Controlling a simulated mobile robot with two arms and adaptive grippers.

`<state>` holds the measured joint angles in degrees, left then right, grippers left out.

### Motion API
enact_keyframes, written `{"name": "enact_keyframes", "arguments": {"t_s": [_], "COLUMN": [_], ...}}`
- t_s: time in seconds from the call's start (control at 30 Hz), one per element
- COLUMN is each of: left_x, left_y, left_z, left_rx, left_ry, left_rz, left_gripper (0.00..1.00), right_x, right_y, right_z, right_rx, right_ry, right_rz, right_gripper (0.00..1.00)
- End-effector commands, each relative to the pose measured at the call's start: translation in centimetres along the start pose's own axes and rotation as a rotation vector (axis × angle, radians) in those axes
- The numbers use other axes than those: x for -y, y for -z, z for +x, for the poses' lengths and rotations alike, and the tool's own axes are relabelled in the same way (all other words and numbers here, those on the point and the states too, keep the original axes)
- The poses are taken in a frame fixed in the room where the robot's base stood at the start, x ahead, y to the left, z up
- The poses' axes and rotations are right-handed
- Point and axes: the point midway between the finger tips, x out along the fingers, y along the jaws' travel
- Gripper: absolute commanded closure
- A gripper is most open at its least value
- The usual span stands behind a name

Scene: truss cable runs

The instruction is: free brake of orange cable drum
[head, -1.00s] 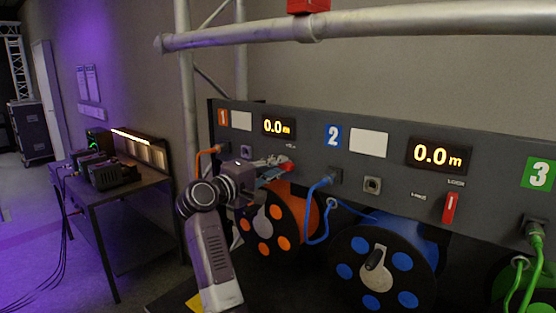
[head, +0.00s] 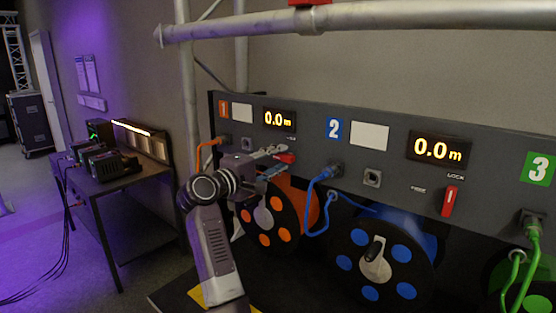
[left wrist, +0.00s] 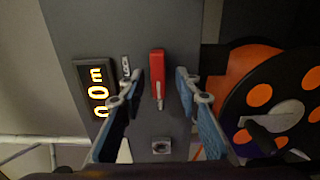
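The orange cable drum (head: 279,216) sits under the panel section marked 1. It also shows at the right of the left wrist view (left wrist: 256,72). My left gripper (head: 273,161) is at the panel in front of this lever. In the left wrist view its two fingers (left wrist: 153,92) are open, one on each side of the lever, with gaps visible. Whether the fingertips reach lever depth is unclear. My right gripper is not in view.
The panel (head: 300,143) carries a 0.0 m readout (head: 280,119) for section 1. The blue drum (head: 376,259) stands to the right, with its own red lever (head: 451,201) upright. Orange and blue cables (head: 322,200) hang close by. A truss pipe (head: 400,17) crosses above.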

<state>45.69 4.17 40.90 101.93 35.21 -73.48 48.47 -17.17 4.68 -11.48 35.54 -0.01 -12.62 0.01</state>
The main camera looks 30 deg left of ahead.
Motion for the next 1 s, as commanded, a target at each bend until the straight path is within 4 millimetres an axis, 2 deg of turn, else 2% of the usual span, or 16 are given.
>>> {"name": "enact_keyframes", "arguments": {"t_s": [0.23,0.37,0.8,1.0], "left_x": [-0.1,-0.1,0.0,0.0], "left_y": [0.0,0.1,0.1,0.1], "left_z": [-0.1,-1.2,-9.9,-11.8], "left_rx": [0.000,-0.002,-0.003,-0.001], "left_ry": [-0.002,-0.002,0.000,-0.001], "left_rz": [0.002,0.002,0.005,0.001], "left_gripper": [0.70,0.70,0.70,0.70], "right_x": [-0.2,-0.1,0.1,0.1], "right_y": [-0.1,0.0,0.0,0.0], "right_z": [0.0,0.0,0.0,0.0], "right_rx": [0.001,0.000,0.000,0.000], "right_ry": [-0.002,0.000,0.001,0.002], "right_rz": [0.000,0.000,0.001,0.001], "right_gripper": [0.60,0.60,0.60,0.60]}}
